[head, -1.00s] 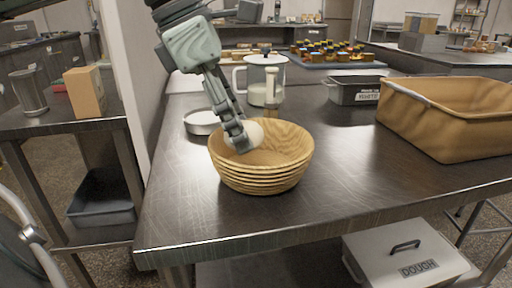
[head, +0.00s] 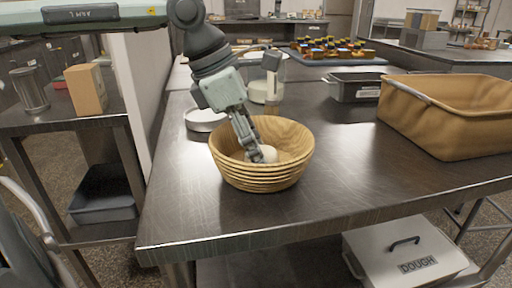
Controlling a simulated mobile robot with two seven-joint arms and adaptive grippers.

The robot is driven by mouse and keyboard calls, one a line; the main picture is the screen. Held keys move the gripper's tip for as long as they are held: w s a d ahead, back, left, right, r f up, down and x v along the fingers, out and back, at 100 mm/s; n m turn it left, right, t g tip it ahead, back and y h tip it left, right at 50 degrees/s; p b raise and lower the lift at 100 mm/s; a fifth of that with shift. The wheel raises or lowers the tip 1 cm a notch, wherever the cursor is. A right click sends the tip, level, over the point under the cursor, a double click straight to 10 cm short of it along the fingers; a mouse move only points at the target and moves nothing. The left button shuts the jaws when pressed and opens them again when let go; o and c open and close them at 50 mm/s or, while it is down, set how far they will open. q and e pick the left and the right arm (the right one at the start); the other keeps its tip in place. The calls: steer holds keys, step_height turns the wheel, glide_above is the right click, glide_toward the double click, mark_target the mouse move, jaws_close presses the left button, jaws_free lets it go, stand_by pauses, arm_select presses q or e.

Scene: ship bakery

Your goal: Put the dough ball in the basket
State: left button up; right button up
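The wooden basket (head: 262,181), a round ribbed bowl, stands upright on the steel table. The pale dough ball (head: 268,154) is low inside the basket, partly hidden by my gripper. My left gripper (head: 257,155) reaches down into the basket from above, its fingertips at the left and near side of the ball. The fingers overlap in this view, so I cannot tell whether they still clasp the ball. My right gripper is not in view.
A shallow round pan (head: 203,119) and a clear jug (head: 262,88) stand behind the basket. A large tan cloth-lined bin (head: 452,128) and a dark tin (head: 354,87) are to the right. The table (head: 345,180) is clear in front and right of the basket.

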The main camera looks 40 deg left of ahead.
arm_select(q)
steer(key=shift+f, duration=0.1)
steer(key=shift+f, duration=0.1)
steer(key=o, duration=1.2)
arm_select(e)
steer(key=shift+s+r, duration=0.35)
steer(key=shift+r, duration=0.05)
